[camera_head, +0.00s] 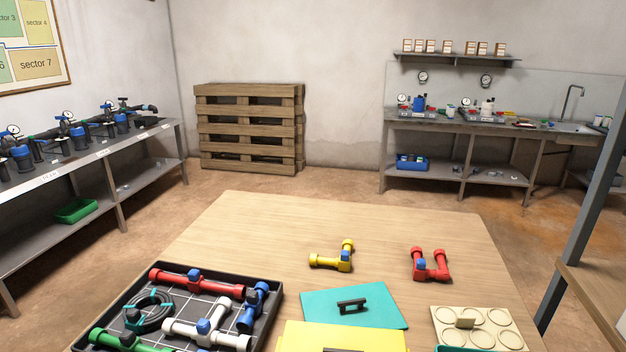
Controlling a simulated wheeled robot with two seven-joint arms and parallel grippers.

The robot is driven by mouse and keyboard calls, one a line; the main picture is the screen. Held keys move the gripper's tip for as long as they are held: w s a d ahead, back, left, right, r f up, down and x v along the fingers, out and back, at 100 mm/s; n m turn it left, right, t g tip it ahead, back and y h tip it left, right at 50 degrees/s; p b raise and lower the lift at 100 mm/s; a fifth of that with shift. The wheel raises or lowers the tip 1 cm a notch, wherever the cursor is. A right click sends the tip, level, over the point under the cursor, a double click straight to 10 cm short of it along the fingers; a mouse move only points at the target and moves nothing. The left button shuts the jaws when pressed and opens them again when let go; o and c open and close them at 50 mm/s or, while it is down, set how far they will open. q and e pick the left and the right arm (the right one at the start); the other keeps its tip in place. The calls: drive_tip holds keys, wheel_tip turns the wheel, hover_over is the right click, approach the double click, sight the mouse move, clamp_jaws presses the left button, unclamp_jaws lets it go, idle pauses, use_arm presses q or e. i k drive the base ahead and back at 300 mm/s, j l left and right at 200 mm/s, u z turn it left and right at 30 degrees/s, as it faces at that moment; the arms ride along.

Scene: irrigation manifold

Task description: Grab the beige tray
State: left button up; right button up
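The beige tray (489,316) lies on the wooden table at its front right. It is shallow, with several round recesses and a small upright handle or tab at its middle. Its lower edge runs close to the bottom of the picture, where a strip of teal shows. Neither of my grippers is in the picture, and nothing of mine touches the visible part of the tray.
On the wooden table (390,215) are a black tray of pipe parts (268,318), a teal lid (378,295), a yellow lid (300,340), a yellow fitting (325,261) and a red fitting (420,266). The table's far part is clear. A grey post (585,190) stands right.

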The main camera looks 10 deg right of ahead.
sight(493, 330)
drive_tip(key=z, duration=1.55)
drive_tip(key=k+j+z, duration=0.1)
drive_tip(key=z, duration=0.3)
drive_tip(key=j, duration=0.1)
